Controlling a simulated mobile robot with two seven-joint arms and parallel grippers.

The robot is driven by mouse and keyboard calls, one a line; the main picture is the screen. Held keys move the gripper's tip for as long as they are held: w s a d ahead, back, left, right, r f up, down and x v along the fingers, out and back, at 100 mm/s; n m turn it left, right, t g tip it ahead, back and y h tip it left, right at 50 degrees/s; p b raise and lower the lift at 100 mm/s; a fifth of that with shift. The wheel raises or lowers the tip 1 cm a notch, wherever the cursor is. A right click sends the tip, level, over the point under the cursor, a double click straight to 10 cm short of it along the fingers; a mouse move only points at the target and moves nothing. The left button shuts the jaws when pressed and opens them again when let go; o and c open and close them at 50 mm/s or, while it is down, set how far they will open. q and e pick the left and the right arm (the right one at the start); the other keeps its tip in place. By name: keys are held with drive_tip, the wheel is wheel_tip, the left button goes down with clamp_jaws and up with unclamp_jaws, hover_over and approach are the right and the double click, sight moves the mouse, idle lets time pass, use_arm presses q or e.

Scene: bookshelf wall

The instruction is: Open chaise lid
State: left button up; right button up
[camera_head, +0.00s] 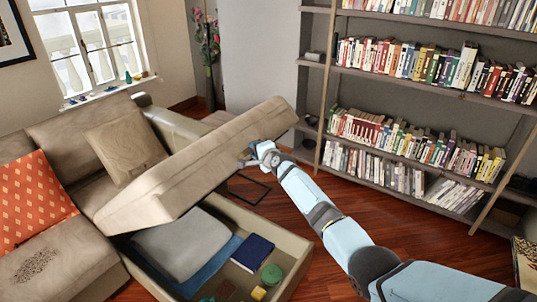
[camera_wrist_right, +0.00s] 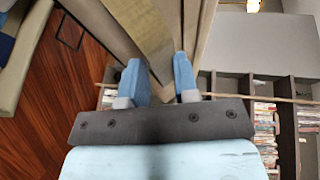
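The beige chaise lid (camera_head: 205,155) is raised and tilted over the open storage box (camera_head: 294,262) of the chaise. Its right end is the high side. My right gripper (camera_head: 256,160) is at the lid's right side edge in the head view. In the right wrist view my right gripper (camera_wrist_right: 158,80) has its two blue fingers apart, with the lid's beige surface (camera_wrist_right: 147,28) running close beyond and between them. I cannot tell whether both fingers touch it. Inside the box lie a grey folded item (camera_head: 183,245) and a dark blue book (camera_head: 252,253). My left gripper does not show.
Beige sofa seats with an orange cushion (camera_head: 32,200) and a beige pillow (camera_head: 125,145) adjoin the chaise at left. A tall bookshelf (camera_head: 400,105) stands at right. Wooden floor (camera_head: 320,215) lies open between chaise and shelf. A vase with flowers (camera_head: 208,45) stands behind.

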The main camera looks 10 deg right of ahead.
drive_tip(key=v, duration=1.2)
drive_tip(key=shift+s+r, duration=0.25)
drive_tip(key=shift+r, duration=0.05)
drive_tip(key=shift+d, duration=0.1)
